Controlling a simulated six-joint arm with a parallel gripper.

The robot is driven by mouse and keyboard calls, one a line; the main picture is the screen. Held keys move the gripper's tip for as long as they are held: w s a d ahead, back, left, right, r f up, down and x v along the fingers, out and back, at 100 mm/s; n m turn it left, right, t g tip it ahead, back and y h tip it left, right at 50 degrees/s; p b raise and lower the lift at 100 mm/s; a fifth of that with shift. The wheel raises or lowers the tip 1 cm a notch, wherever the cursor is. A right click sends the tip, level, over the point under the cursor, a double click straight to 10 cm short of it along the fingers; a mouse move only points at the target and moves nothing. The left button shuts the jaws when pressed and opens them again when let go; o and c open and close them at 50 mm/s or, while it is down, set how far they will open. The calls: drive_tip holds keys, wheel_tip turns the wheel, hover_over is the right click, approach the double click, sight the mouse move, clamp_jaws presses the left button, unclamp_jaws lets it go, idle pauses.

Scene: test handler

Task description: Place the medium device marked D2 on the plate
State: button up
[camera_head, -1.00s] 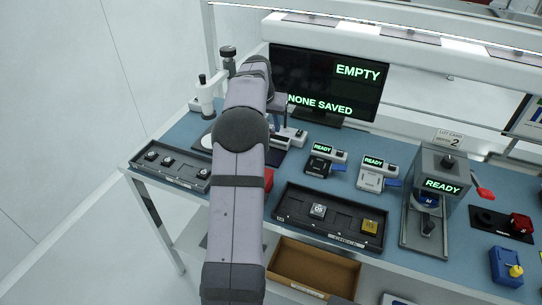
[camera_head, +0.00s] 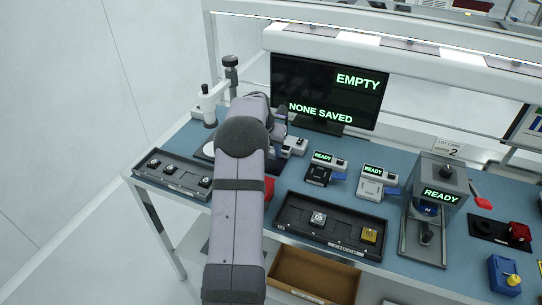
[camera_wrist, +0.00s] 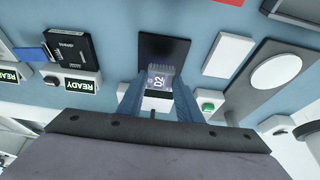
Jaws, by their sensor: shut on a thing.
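In the wrist view my gripper (camera_wrist: 158,96) is shut on a small device (camera_wrist: 159,79), with a finger on each side of it. The device has a pale, marked top that reads like D2. A dark square plate (camera_wrist: 165,49) lies under and just beyond the device. I cannot tell whether the device touches the plate or is slightly above it. In the head view my arm hides the device and most of the plate area; only part of my gripper (camera_head: 279,125) shows beside the arm.
A microscope-like stand (camera_head: 208,104) with a white disc is left of my arm. Black (camera_head: 319,172) and white (camera_head: 371,184) READY units stand to the right. A dark tray (camera_head: 290,218) holds a grey and a yellow device. Another tray (camera_head: 150,174) is at the left. A monitor (camera_head: 290,80) reads EMPTY.

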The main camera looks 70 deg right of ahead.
drive_tip(key=shift+f+p, duration=0.65)
drive_tip(key=shift+f, duration=1.25)
drive_tip(key=shift+f, duration=0.2)
drive_tip(key=o, duration=1.1)
drive_tip(key=shift+r, duration=0.2)
drive_tip(key=shift+a+r, duration=0.15)
drive_tip(key=shift+r, duration=0.3)
drive_tip(key=b+v, duration=0.3)
drive_tip(key=v, duration=0.8)
drive_tip(key=shift+a+b, duration=0.15)
drive_tip(key=shift+b, duration=0.15)
